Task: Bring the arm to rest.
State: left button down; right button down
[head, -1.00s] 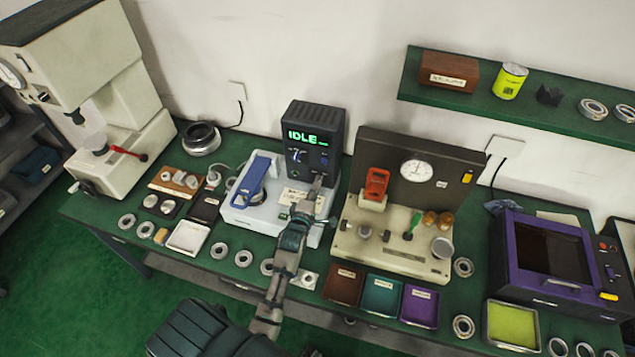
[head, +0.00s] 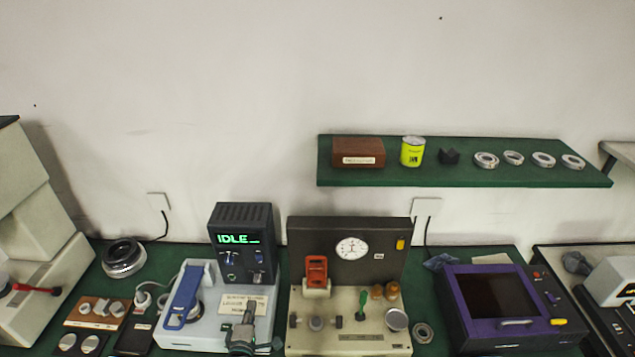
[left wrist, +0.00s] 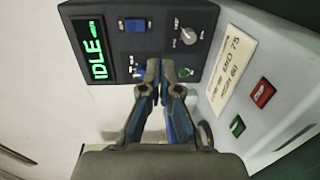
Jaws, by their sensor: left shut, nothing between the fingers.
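My left gripper (head: 248,312) is in front of the black control box (head: 241,238), whose green display reads IDLE. In the left wrist view the gripper (left wrist: 160,68) has its fingertips together and holds nothing. Its tips lie over the lower part of the box's panel (left wrist: 140,45), near a small blue knob; I cannot tell whether they touch it. The box stands at the back of a pale machine base (head: 200,338) with a blue lever (head: 183,297). Red and green buttons (left wrist: 263,93) show on this base in the left wrist view. My right gripper is out of view.
Right of the gripper stands a gauge fixture (head: 350,250) with a red clamp. A purple-framed machine (head: 500,300) stands farther right. A green shelf (head: 460,178) with a box, can and rings hangs above. A pale press (head: 40,270) stands left. The wall space above is clear.

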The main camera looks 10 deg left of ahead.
pick_arm(q)
jog(key=s+d+f+m+g+h, duration=0.1)
jog(key=s+d+f+m+g, duration=0.3)
jog(key=s+m, duration=0.45)
jog(key=s+d+f+m+g+h, duration=0.2)
jog(key=s+d+f+m+g, duration=0.25)
jog(key=s+m, duration=0.35)
jog(key=s+d+f+m+g+h, duration=0.1)
jog(key=s+d+f+m+g, duration=0.35)
jog(key=s, duration=0.55)
notch_tip(320, 180, down, 29)
jog(key=s+a+m+g+b, duration=0.1)
jog(key=s+a+m+b, duration=0.1)
jog(key=s, duration=0.1)
jog(key=s+a+f+g+b, duration=0.1)
jog(key=s+a+f, duration=0.1)
jog(key=s+f, duration=1.3)
jog(key=shift+a+f+g+b, duration=0.15)
jog(key=shift+f+g+b, duration=0.15)
jog(key=shift+b, duration=0.1)
jog(key=shift+s, duration=0.1)
